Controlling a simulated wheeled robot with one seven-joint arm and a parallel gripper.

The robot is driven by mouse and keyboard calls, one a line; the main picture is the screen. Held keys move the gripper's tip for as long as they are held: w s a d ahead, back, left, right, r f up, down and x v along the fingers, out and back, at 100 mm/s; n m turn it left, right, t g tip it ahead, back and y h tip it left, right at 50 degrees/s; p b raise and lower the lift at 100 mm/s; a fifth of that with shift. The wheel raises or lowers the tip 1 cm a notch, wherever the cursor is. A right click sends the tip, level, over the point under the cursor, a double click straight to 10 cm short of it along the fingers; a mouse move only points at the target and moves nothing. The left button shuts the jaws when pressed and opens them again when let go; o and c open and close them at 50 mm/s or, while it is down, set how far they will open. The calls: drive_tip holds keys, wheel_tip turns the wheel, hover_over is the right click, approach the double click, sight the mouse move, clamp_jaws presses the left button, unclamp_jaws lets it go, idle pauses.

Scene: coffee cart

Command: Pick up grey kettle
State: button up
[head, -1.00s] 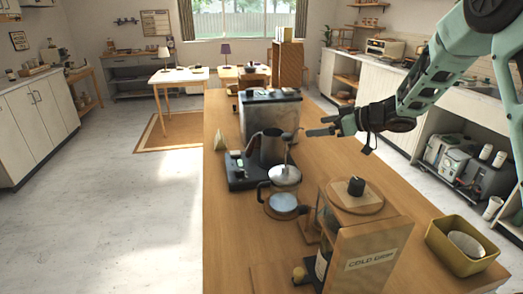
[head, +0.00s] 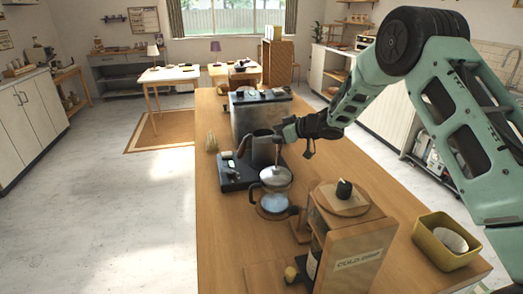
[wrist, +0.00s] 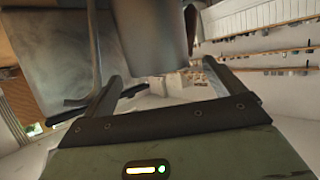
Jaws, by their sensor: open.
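The grey kettle (head: 263,153) stands upright on a black base (head: 232,178) on the wooden counter, its spout toward the left. My gripper (head: 281,138) is at the kettle's right side, near its upper part, with jaws open. In the wrist view the two fingers of my gripper (wrist: 160,82) are spread apart. A smooth grey rounded body (wrist: 152,35), which looks like the kettle, fills the space just ahead of them. I cannot tell whether the fingers touch it. The kettle's handle is not clear in the head view.
A dark boxy machine (head: 262,112) stands right behind the kettle. A wooden cold-drip stand (head: 345,235) and a yellow bin (head: 446,243) are nearer on the counter (head: 215,235), whose front left is clear.

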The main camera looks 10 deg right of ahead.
drive_tip(key=shift+x, duration=1.25)
drive_tip(key=c, duration=1.8)
drive_tip(key=shift+w+r, duration=0.1)
